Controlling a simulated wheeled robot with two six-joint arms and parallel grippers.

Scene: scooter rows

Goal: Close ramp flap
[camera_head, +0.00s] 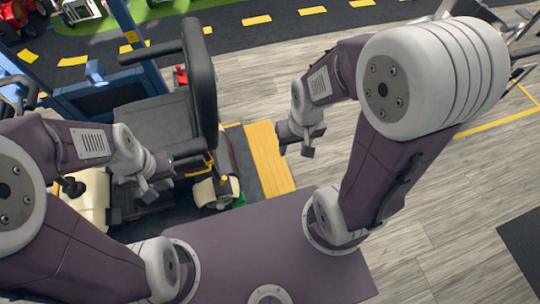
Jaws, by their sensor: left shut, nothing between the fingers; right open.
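A yellow panel (268,160), which looks like the ramp flap, lies flat beside the dark platform that the scooter stands on. My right gripper (296,150) is open and empty, just right of the panel's far part in the picture; I cannot tell whether it touches it. My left gripper (165,178) is shut and empty, in front of the scooter's black seat (160,120). Its fingertips are small and hard to make out against the dark scooter. The panel's near end comes close to the edge of my purple base.
The mobility scooter's tall black backrest (200,75) stands between my arms. A blue frame (95,95) is behind it at the left. A dark lane with yellow dashes (255,20) runs across the back.

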